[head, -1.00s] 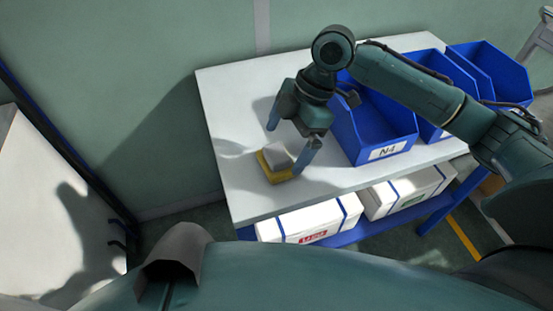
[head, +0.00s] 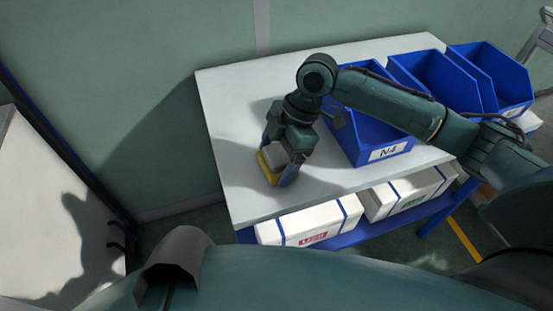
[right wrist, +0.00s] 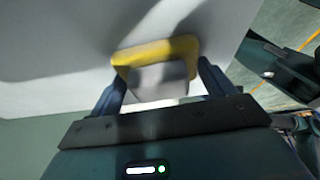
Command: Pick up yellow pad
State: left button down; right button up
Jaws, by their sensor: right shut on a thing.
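The yellow pad (head: 266,170) is near the front left part of the white table, with a grey block (head: 274,154) on top of it. My right gripper (head: 279,174) is down around them and shut on the yellow pad, one finger on each side. In the right wrist view the yellow pad (right wrist: 156,52) shows beyond the grey block (right wrist: 158,80), between the two blue fingers. I cannot tell whether the pad is clear of the table top. My left gripper is not in view.
A blue bin marked N4 (head: 388,151) stands right of the gripper, with more blue bins (head: 492,75) beyond it. White boxes (head: 310,222) sit on the shelf below. The white table top (head: 235,95) is clear at the back left.

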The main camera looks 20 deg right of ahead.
aim_at(277, 153)
jog(key=c, duration=0.3)
jog(key=shift+r, duration=0.1)
notch_tip(277, 153, up, 10)
jog(key=shift+f+p, duration=0.1)
jog(key=shift+p, duration=0.5)
